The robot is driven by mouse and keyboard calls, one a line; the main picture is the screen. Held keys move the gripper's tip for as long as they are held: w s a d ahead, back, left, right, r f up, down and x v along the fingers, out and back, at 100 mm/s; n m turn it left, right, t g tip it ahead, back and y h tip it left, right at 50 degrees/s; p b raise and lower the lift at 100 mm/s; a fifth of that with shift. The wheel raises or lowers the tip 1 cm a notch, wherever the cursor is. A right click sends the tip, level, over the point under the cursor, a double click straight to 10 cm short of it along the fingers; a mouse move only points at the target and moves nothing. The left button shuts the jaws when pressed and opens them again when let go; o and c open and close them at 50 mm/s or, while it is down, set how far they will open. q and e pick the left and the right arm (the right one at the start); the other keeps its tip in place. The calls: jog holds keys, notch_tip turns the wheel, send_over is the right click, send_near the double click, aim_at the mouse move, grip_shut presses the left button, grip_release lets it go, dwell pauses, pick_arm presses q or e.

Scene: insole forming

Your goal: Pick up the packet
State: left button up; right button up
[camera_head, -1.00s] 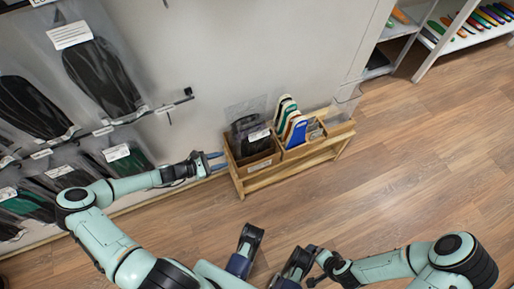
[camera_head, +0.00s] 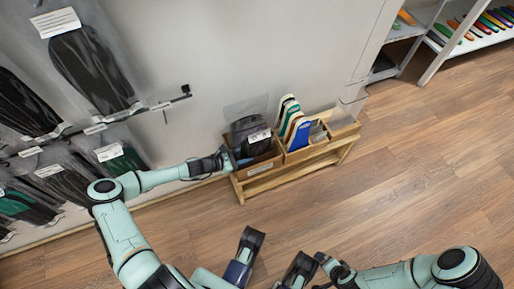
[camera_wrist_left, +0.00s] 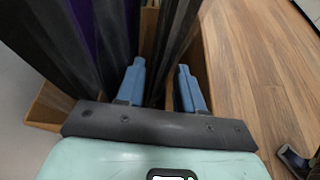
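A dark packet (camera_head: 246,127) in a clear bag with a white label stands upright in the left compartment of a wooden box rack (camera_head: 262,183). My left gripper (camera_head: 233,158) is at the left side of that compartment. In the left wrist view the two blue fingers (camera_wrist_left: 162,88) are apart, with a dark packet edge (camera_wrist_left: 172,40) running between them. Other dark packet sheets (camera_wrist_left: 95,45) lie left of the fingers. I cannot tell whether the fingers touch the packet. My right arm is at the bottom right; its fingertips are not clear.
Colored insoles (camera_head: 294,122) stand in the compartment to the right of the packet. Hanging packets (camera_head: 90,68) on rods cover the left wall. A white shelf (camera_head: 435,62) stands at the top right. The wooden floor (camera_head: 430,190) on the right is clear.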

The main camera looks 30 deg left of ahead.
pick_arm(q)
jog(key=shift+s+f, duration=0.1)
grip_shut()
dwell(1.2)
